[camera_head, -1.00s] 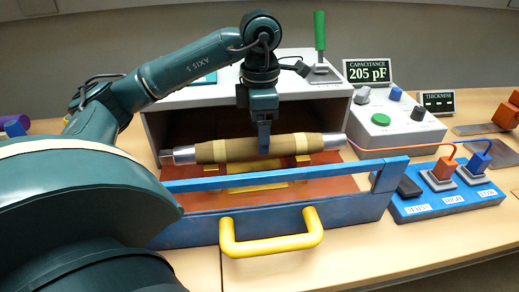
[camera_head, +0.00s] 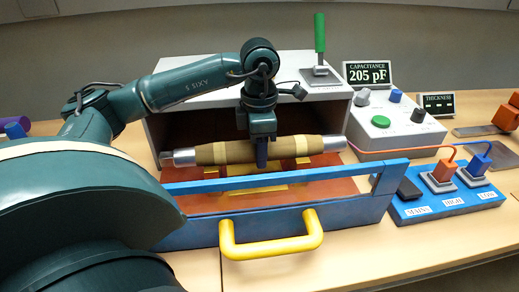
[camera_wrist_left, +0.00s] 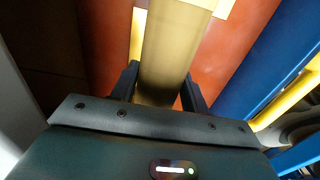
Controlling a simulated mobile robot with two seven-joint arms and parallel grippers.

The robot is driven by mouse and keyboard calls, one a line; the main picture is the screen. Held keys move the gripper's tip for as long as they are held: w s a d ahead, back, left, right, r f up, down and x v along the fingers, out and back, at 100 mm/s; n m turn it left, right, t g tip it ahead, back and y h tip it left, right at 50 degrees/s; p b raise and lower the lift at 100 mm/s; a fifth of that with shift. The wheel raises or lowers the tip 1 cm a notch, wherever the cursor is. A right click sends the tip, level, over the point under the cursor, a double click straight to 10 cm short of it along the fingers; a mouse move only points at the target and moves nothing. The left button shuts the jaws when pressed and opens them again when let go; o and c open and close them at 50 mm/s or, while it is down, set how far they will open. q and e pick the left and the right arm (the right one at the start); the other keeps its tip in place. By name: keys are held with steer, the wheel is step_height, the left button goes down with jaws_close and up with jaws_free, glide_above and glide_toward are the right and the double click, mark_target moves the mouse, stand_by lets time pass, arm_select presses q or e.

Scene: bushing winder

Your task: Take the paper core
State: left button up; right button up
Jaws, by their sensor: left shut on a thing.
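The paper core (camera_head: 212,153) is a tan, tapered roll with lighter bands and metal ends. It lies level across yellow supports in the open blue-fronted drawer, and it shows as a pale bar in the left wrist view (camera_wrist_left: 172,50). My left gripper (camera_head: 262,154) reaches down from above onto its middle. In the left wrist view its two dark fingers (camera_wrist_left: 160,90) stand on either side of the core, shut on it. The finger tips behind the core are hidden. My right gripper is not in view.
The drawer's blue front rail (camera_head: 290,179) and yellow handle (camera_head: 271,247) stand in front of the core. The grey cabinet (camera_head: 215,93) is behind and above. A blue switch block (camera_head: 440,205) and a control box (camera_head: 395,128) stand to the right, with an orange cable between.

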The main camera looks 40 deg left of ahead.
arm_select(q)
jaws_close()
